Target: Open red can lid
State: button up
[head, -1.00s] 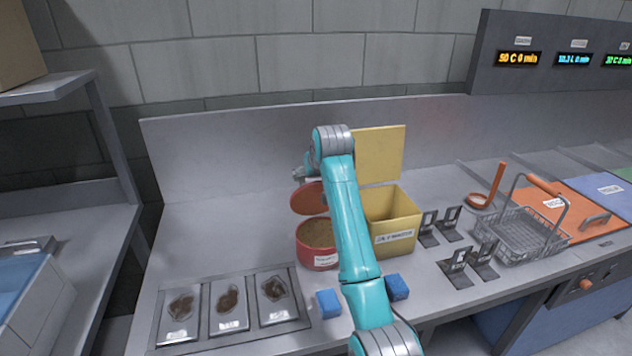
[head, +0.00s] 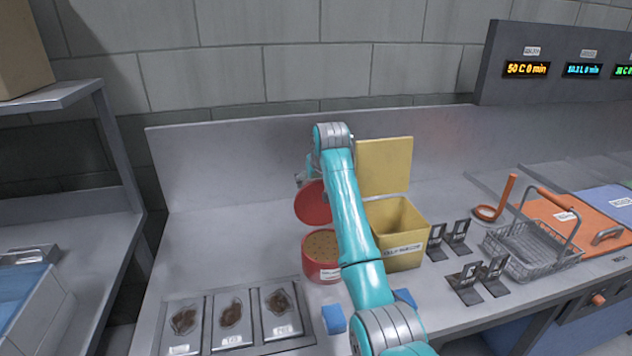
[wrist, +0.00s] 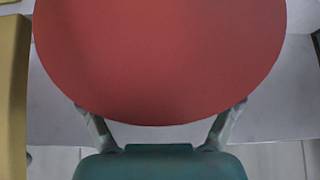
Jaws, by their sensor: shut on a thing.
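The red can (head: 323,275) stands on the counter with brown contents showing through its open top and a white label on its front. Its round red lid (head: 312,204) is tilted up steeply behind the opening, partly hidden by my arm. My gripper (head: 302,178) is at the upper edge of the lid, mostly hidden behind it and the arm. In the wrist view the lid (wrist: 160,55) fills the upper middle, its rim between the two fingers of my gripper (wrist: 162,118). My gripper is shut on the lid.
A yellow box (head: 408,250) with its lid raised stands right beside the can. Blue blocks (head: 334,319) and a tray of dark patties (head: 231,313) lie in front. A wire basket (head: 530,245) and metal stands (head: 466,284) are at right. The counter left of the can is clear.

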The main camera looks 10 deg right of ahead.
jog(key=shift+s+d+f, duration=0.1)
jog(key=shift+d+f, duration=0.05)
jog(key=shift+f, duration=0.15)
jog(key=o, duration=1.4)
jog(key=shift+r, duration=0.1)
jog(key=shift+s+r, duration=0.3)
jog(key=shift+r, duration=0.3)
jog(key=v, duration=1)
jog(key=shift+s+r, duration=0.2)
jog(key=shift+r, duration=0.05)
jog(key=shift+s, duration=0.15)
